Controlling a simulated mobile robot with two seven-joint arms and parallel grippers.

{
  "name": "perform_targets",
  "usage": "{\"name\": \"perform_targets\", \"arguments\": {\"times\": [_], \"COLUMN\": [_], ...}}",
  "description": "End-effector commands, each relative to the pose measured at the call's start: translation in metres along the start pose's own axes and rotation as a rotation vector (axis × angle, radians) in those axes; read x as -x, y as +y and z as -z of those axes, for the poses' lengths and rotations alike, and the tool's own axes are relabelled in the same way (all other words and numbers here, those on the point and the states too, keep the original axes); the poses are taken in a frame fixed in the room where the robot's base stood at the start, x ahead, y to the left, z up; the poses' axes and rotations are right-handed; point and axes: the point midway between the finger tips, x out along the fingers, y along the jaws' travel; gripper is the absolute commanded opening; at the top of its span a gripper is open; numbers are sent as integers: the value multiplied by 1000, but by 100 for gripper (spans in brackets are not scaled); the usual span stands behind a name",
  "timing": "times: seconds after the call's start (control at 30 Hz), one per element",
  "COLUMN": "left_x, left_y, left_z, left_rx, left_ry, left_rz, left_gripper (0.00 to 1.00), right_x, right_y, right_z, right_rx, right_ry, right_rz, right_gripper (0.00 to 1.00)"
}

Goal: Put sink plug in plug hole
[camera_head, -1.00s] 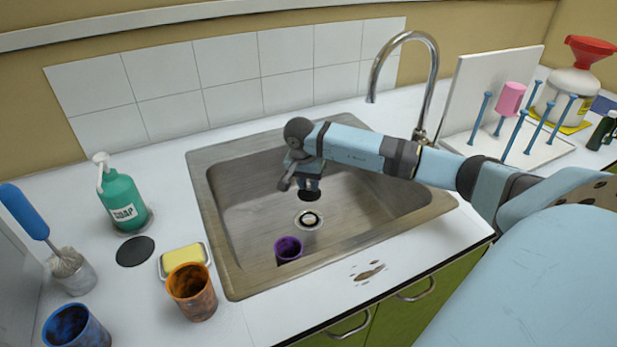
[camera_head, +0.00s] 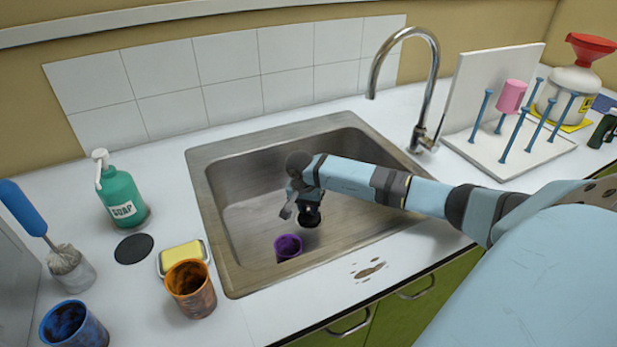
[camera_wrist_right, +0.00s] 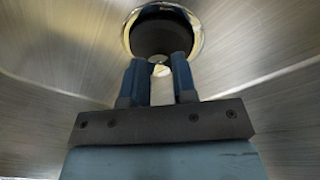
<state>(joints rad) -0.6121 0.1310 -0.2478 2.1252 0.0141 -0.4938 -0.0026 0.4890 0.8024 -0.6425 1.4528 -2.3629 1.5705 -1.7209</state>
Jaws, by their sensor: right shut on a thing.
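My right gripper (camera_head: 310,203) is low in the steel sink (camera_head: 216,215), over the drain, and is shut on the black sink plug (camera_head: 309,219). In the right wrist view the plug (camera_wrist_right: 162,38) is a dark disc in front of the fingertips (camera_wrist_right: 160,75), its small pale grip between them. The shiny rim of the plug hole (camera_wrist_right: 200,38) shows around the far and side edges of the plug. In the head view the plug and gripper cover the hole. I cannot tell whether the plug touches the hole. My left gripper is out of view.
The tall tap (camera_head: 432,80) rises behind the sink. A soap bottle (camera_head: 121,195), a yellow sponge (camera_head: 182,256) and an orange cup (camera_head: 190,290) stand on the left counter.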

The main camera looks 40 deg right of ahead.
Motion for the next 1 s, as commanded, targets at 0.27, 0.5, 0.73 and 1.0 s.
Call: {"name": "perform_targets", "arguments": {"times": [0.27,0.5,0.73,1.0], "left_x": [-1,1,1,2], "left_y": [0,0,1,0], "left_z": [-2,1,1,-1], "left_rx": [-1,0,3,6], "left_ry": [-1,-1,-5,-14], "left_rz": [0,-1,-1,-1], "left_gripper": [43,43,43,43], "right_x": [-2,2,36,92], "right_y": [0,0,0,0], "right_z": [0,0,2,1], "right_rx": [0,0,1,1], "right_ry": [0,0,4,3], "right_rz": [0,0,3,2], "right_gripper": [51,51,51,51]}}
